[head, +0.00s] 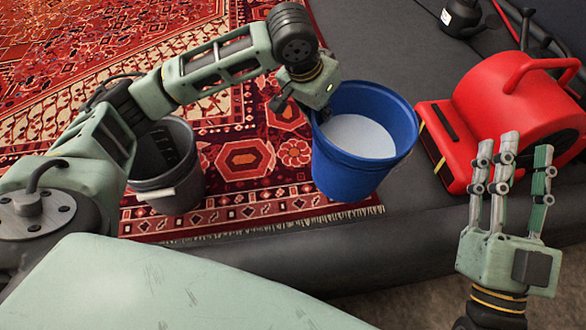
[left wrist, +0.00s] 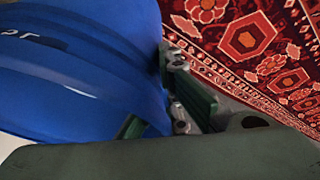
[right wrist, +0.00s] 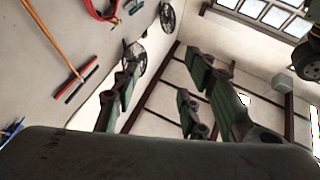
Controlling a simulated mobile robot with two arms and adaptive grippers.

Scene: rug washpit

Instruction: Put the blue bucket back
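The blue bucket (head: 350,176) stands near the fringed edge of the patterned rug, with pale whitish contents inside. I cannot tell whether its base touches the rug. My left gripper (head: 322,108) is at the bucket's left rim. In the left wrist view the blue wall (left wrist: 80,70) fills the left side, and the green fingers (left wrist: 165,112) lie on both sides of the rim, seemingly closed on it; the fingertips are partly hidden. My right gripper (head: 520,165) is raised, open and empty, in front of the red blower; its spread fingers also show in the right wrist view (right wrist: 185,85).
A dark grey bucket (head: 175,195) stands on the rug (head: 240,205) to the left, beneath my left arm. A red blower (head: 500,100) stands right of the blue bucket on the dark floor (head: 375,40). A black-and-white item (head: 462,15) is behind it. A dark raised edge (head: 400,235) runs along the front.

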